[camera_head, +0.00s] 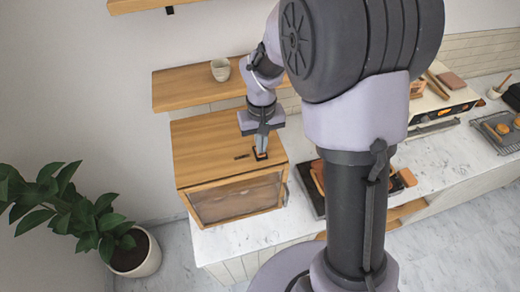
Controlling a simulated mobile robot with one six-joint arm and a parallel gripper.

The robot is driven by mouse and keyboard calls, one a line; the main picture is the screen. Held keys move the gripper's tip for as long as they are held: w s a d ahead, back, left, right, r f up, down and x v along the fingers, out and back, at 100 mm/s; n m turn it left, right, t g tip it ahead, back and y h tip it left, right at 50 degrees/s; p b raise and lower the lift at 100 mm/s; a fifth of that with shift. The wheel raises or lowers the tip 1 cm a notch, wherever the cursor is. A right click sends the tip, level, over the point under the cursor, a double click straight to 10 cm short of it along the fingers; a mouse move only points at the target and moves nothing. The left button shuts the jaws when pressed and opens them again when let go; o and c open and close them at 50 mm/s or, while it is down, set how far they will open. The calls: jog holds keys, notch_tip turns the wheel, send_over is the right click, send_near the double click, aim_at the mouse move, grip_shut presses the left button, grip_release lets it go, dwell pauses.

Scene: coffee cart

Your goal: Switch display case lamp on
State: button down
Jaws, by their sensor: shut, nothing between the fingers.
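The display case (205,140) is a wooden box with a glazed front (237,199), standing on the left end of the white marble counter. A small dark switch plate (261,157) lies on its top near the right front edge. My gripper (261,150) points down directly over this plate, with its fingers shut and empty. The fingertips are at or very close to the plate; I cannot tell whether they touch it. They partly hide the switch. A short dark slot or label (241,156) lies on the top to the left. I cannot make out the lamp or its light.
A wooden shelf (185,88) with a pale cup (220,69) is behind the case. A potted plant (132,252) stands on the floor at left. Dark trays (310,188) lie right of the case, partly behind my arm. A coffee machine (440,103) is farther right.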

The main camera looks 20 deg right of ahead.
jog(key=shift+f+b, duration=0.8)
jog(key=shift+f, duration=0.1)
dwell(0.5)
notch_tip(320, 180, up, 7)
jog(key=p, duration=0.5)
jog(key=shift+r+p, duration=0.1)
jog(key=shift+p, duration=0.2)
jog(key=shift+f+b, duration=0.25)
jog(key=shift+b, duration=0.1)
jog(key=s+a+f+m+t+y+b, duration=0.1)
jog(key=s+a+f+m+t+b, duration=0.1)
jog(key=s+f+b, duration=0.7)
jog(key=s+a+f+m+t+y+b, duration=0.1)
jog(key=s+f+b, duration=0.8)
jog(key=b, duration=1.7)
jog(key=s+a+m+t, duration=0.1)
jog(key=t, duration=0.1)
jog(key=shift+f+t, duration=0.4)
